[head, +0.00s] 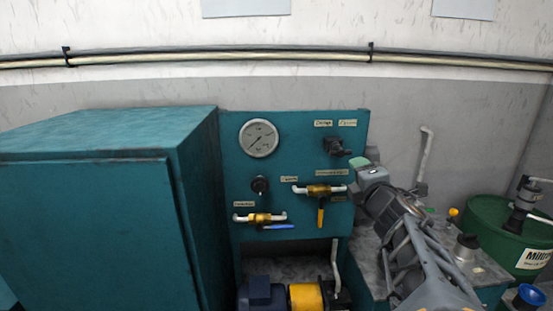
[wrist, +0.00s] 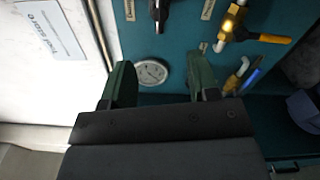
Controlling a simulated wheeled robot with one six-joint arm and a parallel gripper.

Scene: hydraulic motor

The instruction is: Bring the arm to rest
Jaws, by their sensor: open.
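My gripper (wrist: 162,76) is open and empty in the wrist view, with its two dark green fingers apart. In the head view my gripper (head: 364,163) is at the right side of the teal panel (head: 305,222), in front of it. My grey arm reaches up to it from the lower right. The round gauge (wrist: 152,72) shows between the fingers in the wrist view, beyond them. I cannot tell the exact gap between the gripper and the panel.
The panel carries a gauge (head: 258,138), a valve with a yellow handle (head: 320,214), a valve with a blue handle (head: 279,227) and a black knob (head: 337,147). A teal cabinet (head: 90,225) stands left. A green drum (head: 490,238) stands right. A motor (head: 262,295) sits below.

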